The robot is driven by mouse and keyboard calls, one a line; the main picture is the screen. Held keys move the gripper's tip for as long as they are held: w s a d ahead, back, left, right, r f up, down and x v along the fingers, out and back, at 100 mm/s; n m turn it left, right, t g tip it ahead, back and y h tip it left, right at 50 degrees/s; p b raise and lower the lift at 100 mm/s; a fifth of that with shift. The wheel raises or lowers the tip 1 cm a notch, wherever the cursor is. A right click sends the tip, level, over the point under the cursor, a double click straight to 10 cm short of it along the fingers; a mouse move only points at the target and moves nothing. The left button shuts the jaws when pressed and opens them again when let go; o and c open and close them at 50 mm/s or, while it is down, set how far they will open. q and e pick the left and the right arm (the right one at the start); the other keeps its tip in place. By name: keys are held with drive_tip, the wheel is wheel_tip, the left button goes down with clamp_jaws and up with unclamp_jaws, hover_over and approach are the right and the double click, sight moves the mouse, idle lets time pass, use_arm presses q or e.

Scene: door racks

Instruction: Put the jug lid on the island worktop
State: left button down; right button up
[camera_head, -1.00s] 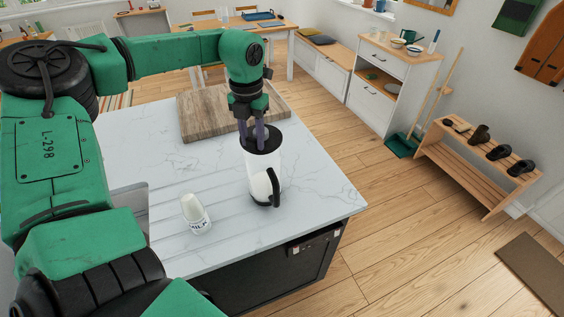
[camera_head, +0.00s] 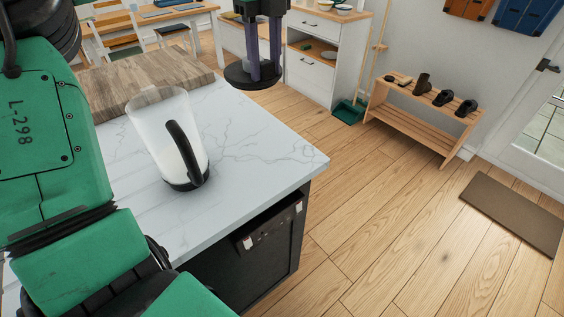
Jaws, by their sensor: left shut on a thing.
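My left gripper (camera_head: 264,66) is shut on the round black jug lid (camera_head: 240,79). The lid hangs below the fingers, clear of the jug, and appears in front of the white cabinet in the picture. The jug (camera_head: 150,125) is clear with a black handle and base. It stands lidless on the island worktop (camera_head: 262,142), left of the gripper. The worktop is pale marble. My right gripper is not in view.
A wooden board (camera_head: 125,80) lies at the worktop's far left. The marble right of the jug is bare up to its right corner. A shoe rack (camera_head: 420,122) and a doormat (camera_head: 512,214) are beyond on the floor at right.

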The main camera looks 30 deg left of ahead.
use_arm(q)
drive_tip(key=shift+w+d+f, duration=0.1)
drive_tip(key=shift+d+f, duration=0.05)
drive_tip(key=shift+f, duration=0.15)
drive_tip(key=f, duration=1.2)
drive_tip(key=f+p, duration=0.1)
drive_tip(key=f, duration=0.6)
drive_tip(key=shift+s, duration=0.25)
drive_tip(key=shift+f, duration=0.15)
drive_tip(key=shift+f+b, duration=0.15)
drive_tip(key=shift+b, duration=0.2)
drive_tip(key=c, duration=0.5)
unclamp_jaws()
